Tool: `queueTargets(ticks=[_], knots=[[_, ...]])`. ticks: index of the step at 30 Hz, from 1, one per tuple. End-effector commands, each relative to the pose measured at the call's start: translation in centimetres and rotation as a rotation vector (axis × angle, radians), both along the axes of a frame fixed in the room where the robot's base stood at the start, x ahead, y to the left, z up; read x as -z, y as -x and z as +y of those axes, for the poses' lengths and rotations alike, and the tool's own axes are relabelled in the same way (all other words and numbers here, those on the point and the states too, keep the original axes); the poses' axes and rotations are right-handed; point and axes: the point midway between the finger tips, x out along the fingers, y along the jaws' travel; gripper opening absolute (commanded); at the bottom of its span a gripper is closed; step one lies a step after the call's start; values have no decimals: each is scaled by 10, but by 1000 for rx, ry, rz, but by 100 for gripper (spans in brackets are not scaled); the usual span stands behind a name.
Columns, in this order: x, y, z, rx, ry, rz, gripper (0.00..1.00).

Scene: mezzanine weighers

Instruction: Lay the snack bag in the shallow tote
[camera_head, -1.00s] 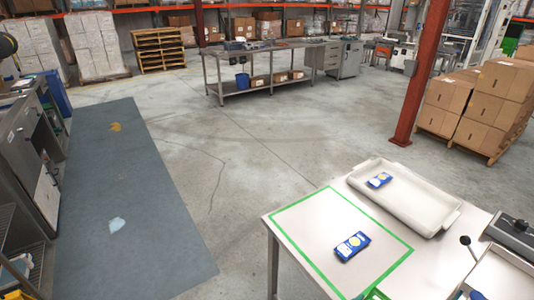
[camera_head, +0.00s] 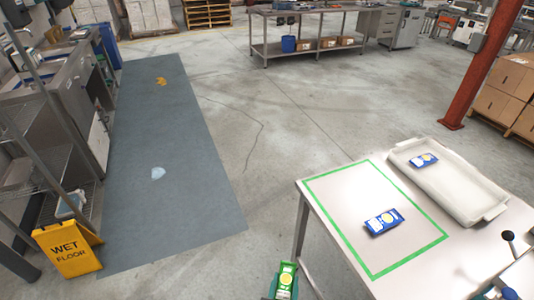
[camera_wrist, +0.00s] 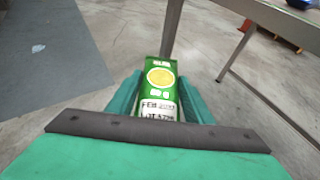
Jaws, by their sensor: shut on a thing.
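A green snack bag (camera_head: 286,278) with a yellow disc and white print is held upright between the green fingers of my gripper (camera_wrist: 158,100). In the head view it is at the bottom edge, left of the steel table and over the floor. The shallow tote (camera_head: 489,213) is an off-white tray at the table's back right. A blue and white bag (camera_head: 423,160) lies flat in its far-left part. A similar blue bag (camera_head: 384,221) lies on the tabletop inside a green tape outline, apart from the tote. The green bag's lower end is hidden in the wrist view.
The table (camera_head: 410,262) has a leg below its near-left corner, close to my gripper. A yellow wet floor sign (camera_head: 68,250) stands at the left beside a grey mat (camera_head: 175,150). A black-knobbed device is at the right edge. The tote's middle and near end are bare.

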Motion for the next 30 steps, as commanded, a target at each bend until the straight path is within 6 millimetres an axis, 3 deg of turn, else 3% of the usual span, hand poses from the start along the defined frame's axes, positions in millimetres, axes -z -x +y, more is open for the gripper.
queueTargets(ticks=[3, 7, 16, 30], knots=[[25, -12, 28, -94, 0, 1, 24], [43, -20, 46, -157, 1, 1, 24], [61, -29, 64, -222, -1, 1, 24], [60, -28, 65, -224, 2, 0, 24]])
